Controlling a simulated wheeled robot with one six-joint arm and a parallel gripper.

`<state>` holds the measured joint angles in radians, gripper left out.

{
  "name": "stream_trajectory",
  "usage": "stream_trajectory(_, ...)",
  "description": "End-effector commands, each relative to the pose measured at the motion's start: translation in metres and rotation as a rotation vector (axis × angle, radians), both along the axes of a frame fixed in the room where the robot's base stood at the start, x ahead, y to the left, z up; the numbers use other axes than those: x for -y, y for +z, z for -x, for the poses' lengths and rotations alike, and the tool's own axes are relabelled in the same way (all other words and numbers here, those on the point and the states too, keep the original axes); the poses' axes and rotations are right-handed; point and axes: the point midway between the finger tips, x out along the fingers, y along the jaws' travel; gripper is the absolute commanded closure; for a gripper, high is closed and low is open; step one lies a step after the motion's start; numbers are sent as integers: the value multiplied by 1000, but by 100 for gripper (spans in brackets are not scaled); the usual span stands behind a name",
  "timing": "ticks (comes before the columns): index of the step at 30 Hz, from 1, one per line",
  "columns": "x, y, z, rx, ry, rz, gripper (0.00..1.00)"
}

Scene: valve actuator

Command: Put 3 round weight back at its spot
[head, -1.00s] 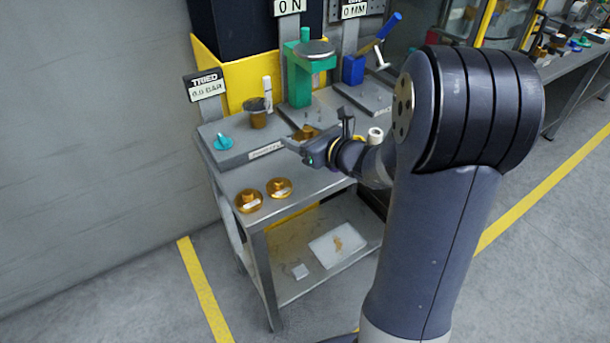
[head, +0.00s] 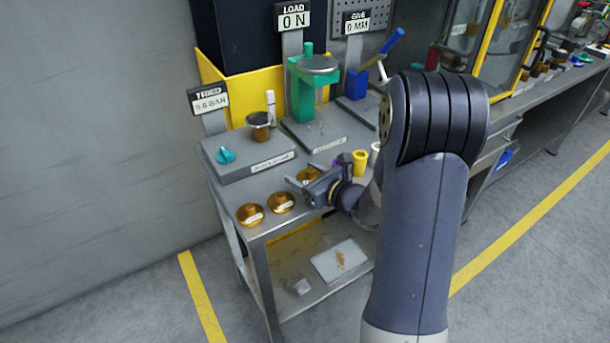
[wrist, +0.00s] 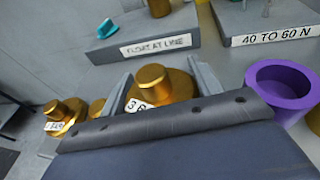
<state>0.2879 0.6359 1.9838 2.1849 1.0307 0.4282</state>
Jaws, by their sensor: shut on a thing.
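My gripper (head: 303,184) is shut on a round brass weight (head: 309,174) with a knob on top, low over the near part of the table. In the wrist view the weight (wrist: 153,87) stands upright between the two fingers (wrist: 165,83), with a label that starts with 3. I cannot tell whether its base touches the table. Two similar brass weights, one at the front corner (head: 250,214) and one beside it (head: 281,202), sit in a row to the left of the held one.
A grey block with a teal knob (head: 226,155) stands behind the weights. A green press (head: 305,92) stands on another block further back. A purple cup (wrist: 283,88) is close to the right of my gripper, and a yellow cup (head: 360,162) stands near it.

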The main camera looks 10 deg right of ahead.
Motion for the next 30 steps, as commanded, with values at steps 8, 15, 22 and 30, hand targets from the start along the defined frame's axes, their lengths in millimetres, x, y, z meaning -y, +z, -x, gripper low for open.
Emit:
stream_trajectory(8,0,-8,0,2,0,0,74)
stream_trajectory(15,0,-12,0,1,0,0,74)
stream_trajectory(22,0,-12,0,-3,0,1,31)
stream_trajectory(30,0,-10,1,-5,1,0,31)
